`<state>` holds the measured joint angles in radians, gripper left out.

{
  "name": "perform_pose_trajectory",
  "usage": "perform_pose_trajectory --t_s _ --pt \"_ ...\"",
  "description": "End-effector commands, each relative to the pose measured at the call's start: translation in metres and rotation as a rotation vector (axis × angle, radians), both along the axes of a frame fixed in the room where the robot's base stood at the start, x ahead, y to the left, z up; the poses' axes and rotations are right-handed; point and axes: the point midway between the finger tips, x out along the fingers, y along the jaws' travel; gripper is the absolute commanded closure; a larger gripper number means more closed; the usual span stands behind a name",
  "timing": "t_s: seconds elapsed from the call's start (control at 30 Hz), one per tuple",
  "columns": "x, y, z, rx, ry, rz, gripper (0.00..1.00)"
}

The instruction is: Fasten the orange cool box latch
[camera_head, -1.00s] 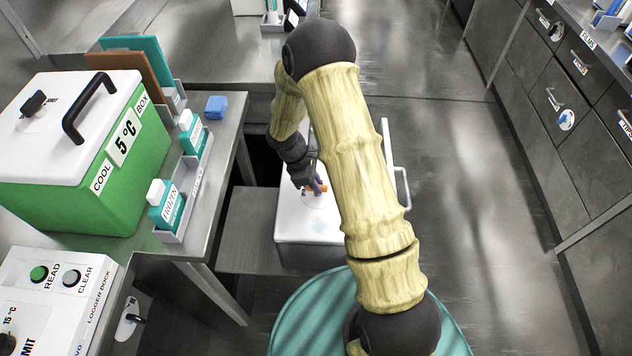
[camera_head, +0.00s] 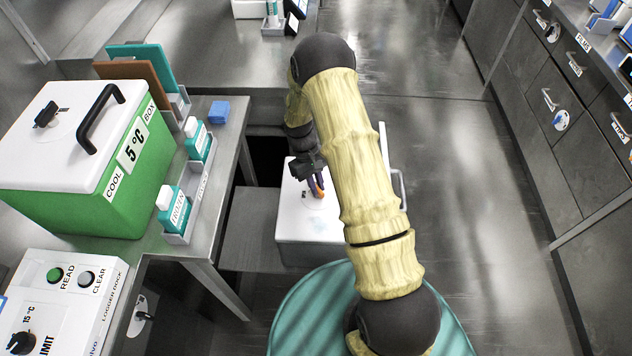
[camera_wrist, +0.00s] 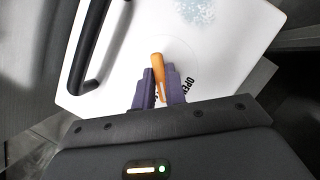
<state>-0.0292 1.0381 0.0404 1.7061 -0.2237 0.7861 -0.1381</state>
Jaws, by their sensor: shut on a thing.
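The orange latch (camera_wrist: 158,68) is a short lever on the white lid (camera_wrist: 225,50) of the low cool box (camera_head: 290,220). The lid has a black bar handle (camera_wrist: 88,50) at the left in the wrist view and a pale blue snowflake print. Part of the word OPEN shows beside the latch. My gripper (camera_wrist: 160,80) has its two purple fingers shut on the latch, one on each side. The head view also shows the latch (camera_head: 319,192) under the fingers. My arm hides the box's right part there, and the fingers hide the latch's base.
A green cool box (camera_head: 120,195) marked 5 °C stands on the steel bench at left, beside a rack of white-capped bottles (camera_head: 172,212). A logger dock (camera_head: 70,300) is at lower left. Drawers (camera_head: 560,100) line the right side, with clear floor before them.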

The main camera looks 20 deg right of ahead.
Motion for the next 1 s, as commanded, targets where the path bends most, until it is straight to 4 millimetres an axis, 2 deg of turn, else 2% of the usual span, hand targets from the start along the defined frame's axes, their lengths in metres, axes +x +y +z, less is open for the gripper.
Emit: perform_pose_trajectory --t_s 0.6,1.0 --pt "0.0022 -0.005 0.0015 -0.001 -0.005 -0.554 1.0" --pt "0.002 -0.0059 0.001 -0.001 -0.007 -0.708 1.0"
